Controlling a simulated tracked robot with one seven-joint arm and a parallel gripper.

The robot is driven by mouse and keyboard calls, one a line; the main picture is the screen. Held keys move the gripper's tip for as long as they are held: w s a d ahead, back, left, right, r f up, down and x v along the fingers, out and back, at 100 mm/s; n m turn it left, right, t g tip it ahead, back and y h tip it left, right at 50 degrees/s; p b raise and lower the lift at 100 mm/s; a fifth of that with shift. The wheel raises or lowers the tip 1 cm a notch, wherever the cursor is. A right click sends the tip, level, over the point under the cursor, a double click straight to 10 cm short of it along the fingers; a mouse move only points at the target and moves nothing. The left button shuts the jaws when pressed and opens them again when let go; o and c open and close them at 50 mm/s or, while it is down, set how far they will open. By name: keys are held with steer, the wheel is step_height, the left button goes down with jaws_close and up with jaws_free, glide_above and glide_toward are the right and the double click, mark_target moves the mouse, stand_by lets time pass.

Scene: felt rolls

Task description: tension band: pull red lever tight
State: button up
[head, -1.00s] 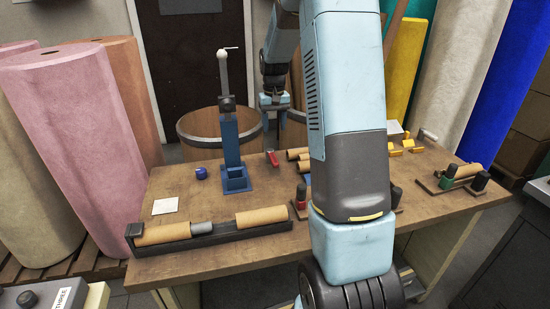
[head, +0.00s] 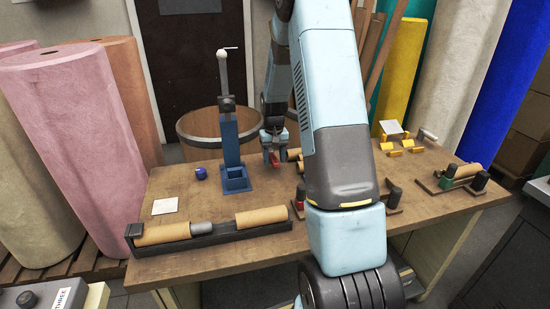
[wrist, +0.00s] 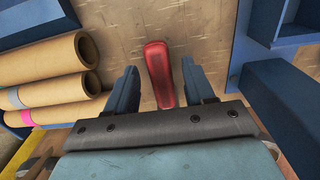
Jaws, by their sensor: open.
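The red lever (wrist: 158,72) lies between my two fingers in the wrist view, with bare table beyond it. In the head view a bit of the red lever (head: 275,159) shows just below my gripper (head: 273,147), right of the blue stand. In the wrist view my gripper (wrist: 160,80) is open; a gap shows on both sides of the lever, narrower on the right. I cannot make out a tension band.
A blue stand (head: 232,150) with a post stands close left of the gripper. Brown tubes (wrist: 45,70) lie close by on the left in the wrist view. A long dark holder (head: 212,237) with rolls lies along the table's front left. The table's left middle is mostly clear.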

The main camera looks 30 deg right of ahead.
steer(key=shift+f, duration=0.15)
jaws_close()
stand_by(0.5)
